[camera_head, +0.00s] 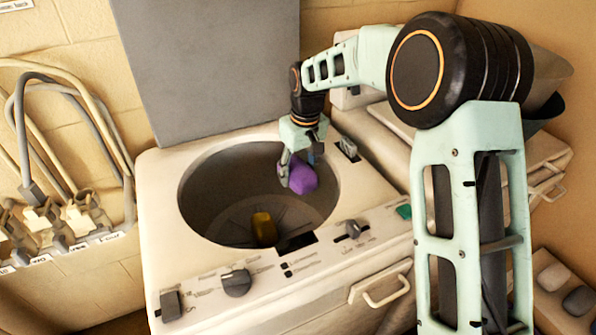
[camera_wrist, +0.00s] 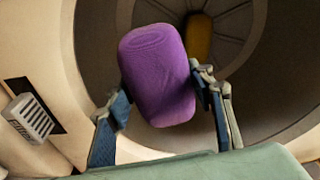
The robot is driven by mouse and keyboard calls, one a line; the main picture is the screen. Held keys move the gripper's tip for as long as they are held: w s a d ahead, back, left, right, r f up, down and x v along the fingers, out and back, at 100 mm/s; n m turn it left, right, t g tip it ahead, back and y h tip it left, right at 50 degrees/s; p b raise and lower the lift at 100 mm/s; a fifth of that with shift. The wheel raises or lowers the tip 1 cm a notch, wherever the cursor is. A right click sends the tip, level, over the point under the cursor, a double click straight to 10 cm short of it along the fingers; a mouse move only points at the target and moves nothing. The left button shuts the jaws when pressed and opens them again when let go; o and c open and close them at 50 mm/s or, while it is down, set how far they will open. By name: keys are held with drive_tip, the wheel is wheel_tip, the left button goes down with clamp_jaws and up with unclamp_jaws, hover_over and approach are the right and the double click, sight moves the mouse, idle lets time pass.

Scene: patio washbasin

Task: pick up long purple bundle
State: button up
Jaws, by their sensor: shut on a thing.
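The long purple bundle (camera_head: 303,178) is a rounded purple roll, held over the open washer tub near its back right rim. My gripper (camera_head: 299,165) is shut on it from above. In the wrist view the purple bundle (camera_wrist: 158,75) sits between the two fingers of my gripper (camera_wrist: 160,92), tilted slightly, with its flat end toward the top. The tub's inner wall and floor lie behind it, and it appears clear of the tub floor. The finger pads partly hide its sides.
A yellow item (camera_head: 264,228) lies at the bottom of the washer tub (camera_head: 200,205); it also shows in the wrist view (camera_wrist: 199,38). The grey lid (camera_head: 215,65) stands raised behind. A control panel with knobs (camera_head: 236,282) runs along the front. Hoses and taps (camera_head: 75,215) are at left.

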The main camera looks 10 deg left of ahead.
sight(297, 165)
drive_tip(key=shift+r+p, duration=2.3)
drive_tip(key=shift+r, duration=0.3)
